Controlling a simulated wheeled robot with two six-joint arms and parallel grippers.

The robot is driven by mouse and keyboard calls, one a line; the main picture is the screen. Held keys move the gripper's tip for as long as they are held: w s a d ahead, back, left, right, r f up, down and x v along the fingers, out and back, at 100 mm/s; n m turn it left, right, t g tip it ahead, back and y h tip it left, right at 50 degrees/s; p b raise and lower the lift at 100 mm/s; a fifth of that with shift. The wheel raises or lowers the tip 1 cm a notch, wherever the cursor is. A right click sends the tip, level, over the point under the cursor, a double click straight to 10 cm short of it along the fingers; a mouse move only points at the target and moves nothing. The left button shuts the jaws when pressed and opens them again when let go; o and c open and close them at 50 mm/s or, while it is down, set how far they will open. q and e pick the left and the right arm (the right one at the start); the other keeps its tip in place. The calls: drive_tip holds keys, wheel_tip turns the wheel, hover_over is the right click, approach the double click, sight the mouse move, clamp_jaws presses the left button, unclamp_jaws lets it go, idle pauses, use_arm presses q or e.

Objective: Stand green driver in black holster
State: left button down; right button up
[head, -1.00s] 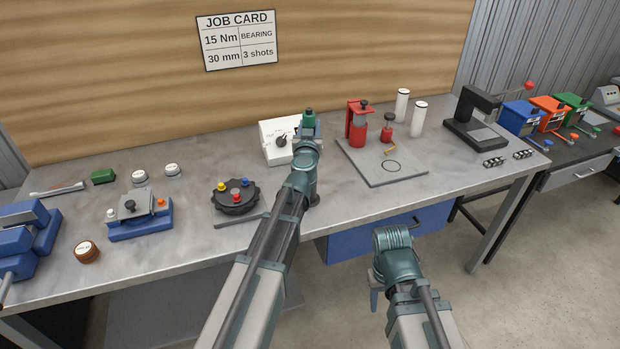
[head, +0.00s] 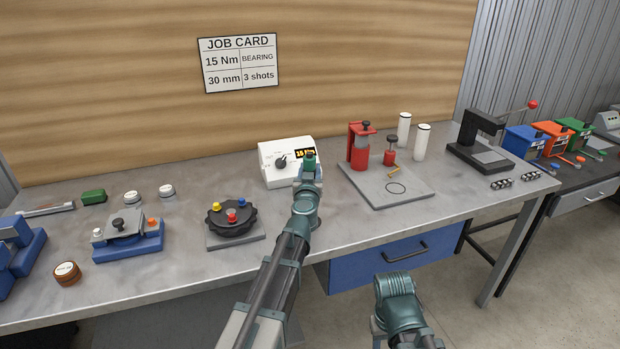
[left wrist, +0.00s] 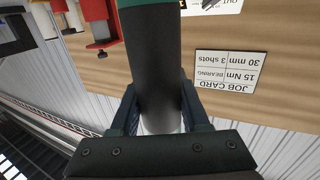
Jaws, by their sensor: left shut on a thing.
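The green driver (head: 309,159) is upright in my left gripper (head: 308,176), in front of the white torque tester (head: 276,152). In the left wrist view my left gripper (left wrist: 160,122) is shut around its thick black barrel (left wrist: 150,60), with a green band at the picture's top edge. The driver's lower end is hidden behind my left arm in the head view. I cannot make out a black holster in either view. My right gripper is at the bottom of the head view, below the bench front; its fingers are mostly hidden, so its opening cannot be told.
The tester display shows a lit reading. A black indexing disc (head: 217,217) with coloured knobs stands left of my left arm. A grey plate (head: 420,192) with red tools lies to the right, and a black press (head: 478,140) beyond it.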

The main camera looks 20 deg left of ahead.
use_arm(q)
drive_tip(key=shift+f, duration=0.1)
drive_tip(key=shift+f, duration=0.1)
drive_tip(key=c, duration=0.8)
unclamp_jaws()
drive_tip(key=shift+f, duration=0.1)
drive_tip(key=shift+c, duration=0.2)
drive_tip(key=o, duration=0.4)
drive_tip(key=shift+o, duration=0.2)
drive_tip(key=shift+r, duration=0.3)
drive_tip(key=v, duration=1.2)
